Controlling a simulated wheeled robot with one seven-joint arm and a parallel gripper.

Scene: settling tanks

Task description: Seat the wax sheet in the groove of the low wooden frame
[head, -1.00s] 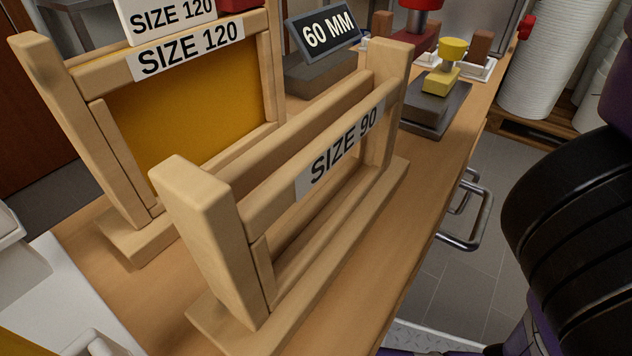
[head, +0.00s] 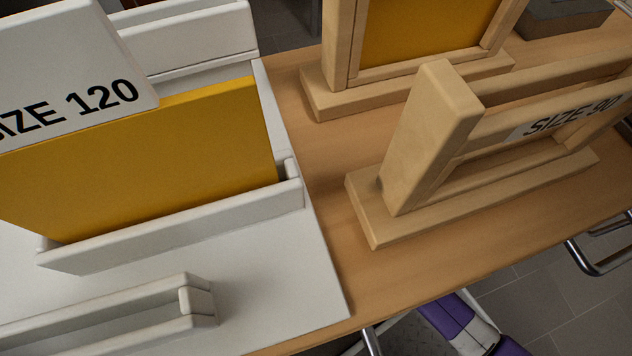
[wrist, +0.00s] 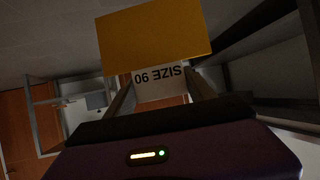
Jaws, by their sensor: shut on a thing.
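The low wooden frame (head: 430,135), labelled SIZE 90, stands on the bench at the right of the head view. Its opening looks empty, and its right end is cut off. In the wrist view, my gripper (wrist: 162,96) is shut on the white SIZE 90 tab of a yellow wax sheet (wrist: 155,38). The tab reads upside down there, and the sheet extends beyond the fingertips, clear of any frame. My gripper and this held sheet are outside the head view.
A taller wooden frame (head: 342,50) holding a yellow sheet stands behind the low one. At left, a white rack (head: 190,225) holds another yellow sheet (head: 150,160) with a SIZE 120 tab (head: 80,75). An empty white slot (head: 110,320) lies in front. Bare bench (head: 335,230) separates rack and low frame.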

